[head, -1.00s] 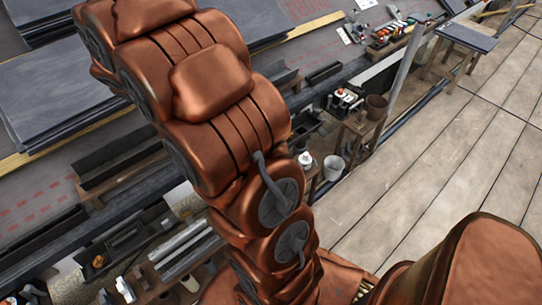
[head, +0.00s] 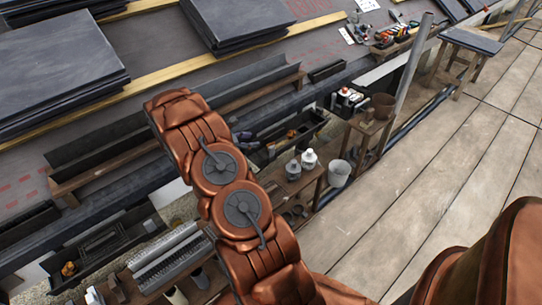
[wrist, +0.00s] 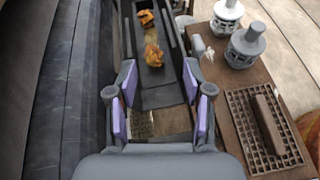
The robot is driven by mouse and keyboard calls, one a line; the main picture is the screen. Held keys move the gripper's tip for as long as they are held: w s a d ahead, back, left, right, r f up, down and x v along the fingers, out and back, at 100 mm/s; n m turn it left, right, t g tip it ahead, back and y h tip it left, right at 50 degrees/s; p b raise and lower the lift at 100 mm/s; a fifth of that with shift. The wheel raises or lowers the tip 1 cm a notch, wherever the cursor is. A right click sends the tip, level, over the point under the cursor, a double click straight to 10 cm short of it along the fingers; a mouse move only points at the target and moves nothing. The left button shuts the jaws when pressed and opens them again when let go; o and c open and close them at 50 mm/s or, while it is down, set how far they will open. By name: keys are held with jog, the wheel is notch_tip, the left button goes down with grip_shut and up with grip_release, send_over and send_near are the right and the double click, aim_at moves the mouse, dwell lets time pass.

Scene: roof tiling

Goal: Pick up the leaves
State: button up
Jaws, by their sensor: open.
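Orange-brown leaves lie in a dark open trough (wrist: 179,58) in the wrist view, one clump (wrist: 153,55) nearer and another (wrist: 146,20) farther along. My gripper (wrist: 158,80) is open and empty above the near end of the trough, with purple pads on both fingers. The leaves are beyond its fingertips, apart from them. In the head view the gripper (head: 246,138) shows small beside my arm, left of the orange leaves (head: 291,133). More orange leaves (head: 68,269) lie in another dark trough (head: 110,243) at the lower left.
Two grey-white capped vessels (wrist: 247,45) and a brown grid with a handle (wrist: 262,118) stand right of the trough. A long dark gutter (head: 215,88) runs behind the gripper. Slate stacks (head: 50,70) lie on the roof. The plank floor (head: 430,170) at right is mostly clear.

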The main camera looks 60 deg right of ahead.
jog(key=n+b, duration=0.2)
send_near(266, 154)
jog(key=d, duration=0.1)
jog(key=s+d+r, duration=0.1)
jog(key=shift+d+r+h, duration=0.25)
jog(key=shift+d+h, duration=0.05)
jog(key=b+x, duration=0.2)
jog(key=x, duration=0.5)
jog(key=shift+a, duration=0.1)
jog(key=shift+s+d+f+b, duration=0.1)
jog(key=shift+d+b, duration=0.2)
jog(key=shift+d, duration=0.2)
jog(key=shift+c, duration=0.2)
jog(key=c, duration=0.6)
jog(key=shift+o, duration=0.2)
